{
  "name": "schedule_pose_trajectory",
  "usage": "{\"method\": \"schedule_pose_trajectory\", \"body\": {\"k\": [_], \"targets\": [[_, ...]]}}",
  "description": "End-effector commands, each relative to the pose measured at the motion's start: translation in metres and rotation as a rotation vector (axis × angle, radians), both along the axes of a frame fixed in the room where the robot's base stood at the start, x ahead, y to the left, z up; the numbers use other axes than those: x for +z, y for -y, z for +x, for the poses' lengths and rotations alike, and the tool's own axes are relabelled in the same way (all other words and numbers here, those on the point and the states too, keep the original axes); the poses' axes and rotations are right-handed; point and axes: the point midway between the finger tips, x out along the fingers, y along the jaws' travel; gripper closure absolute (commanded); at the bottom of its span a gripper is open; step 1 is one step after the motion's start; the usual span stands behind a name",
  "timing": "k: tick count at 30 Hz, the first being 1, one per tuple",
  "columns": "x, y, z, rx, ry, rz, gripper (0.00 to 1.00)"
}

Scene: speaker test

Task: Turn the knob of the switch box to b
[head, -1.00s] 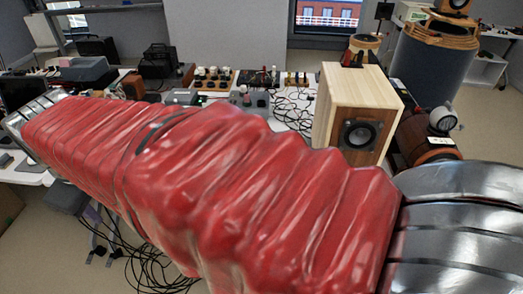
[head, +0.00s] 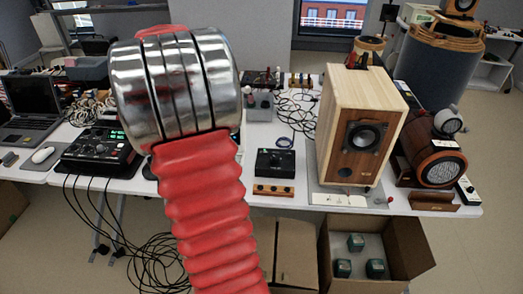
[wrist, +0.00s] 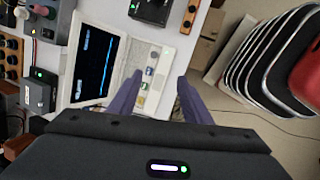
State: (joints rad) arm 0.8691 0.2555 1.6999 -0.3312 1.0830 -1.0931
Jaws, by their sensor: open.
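The small black box (head: 275,163), which looks like the switch box, sits near the table's front edge, right of my arm. Its knob setting is too small to read. It also shows, cut off, at the top edge of the wrist view (wrist: 151,10). My gripper (wrist: 160,76) is open and empty in the wrist view, with its two fingers apart over the lower panel of a white instrument with a screen (wrist: 95,62). The black box is beyond the fingertips. In the head view the gripper is hidden behind my arm.
A wooden strip (head: 273,190) lies in front of the black box. A wooden speaker (head: 360,130) stands to its right. A black mixer (head: 100,150) and a laptop (head: 35,108) are at left. Cables (head: 160,262) hang below. An open carton (head: 375,240) is under the table.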

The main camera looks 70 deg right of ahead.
Motion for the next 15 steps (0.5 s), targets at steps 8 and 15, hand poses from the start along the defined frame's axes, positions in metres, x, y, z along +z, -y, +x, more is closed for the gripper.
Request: {"method": "schedule_pose_trajectory", "body": {"k": [8, 15], "targets": [[-0.048, 0.094, -0.072, 0.037, -0.145, 0.067, 0.56], [-0.077, 0.138, -0.123, 0.068, -0.218, 0.119, 0.56]]}}
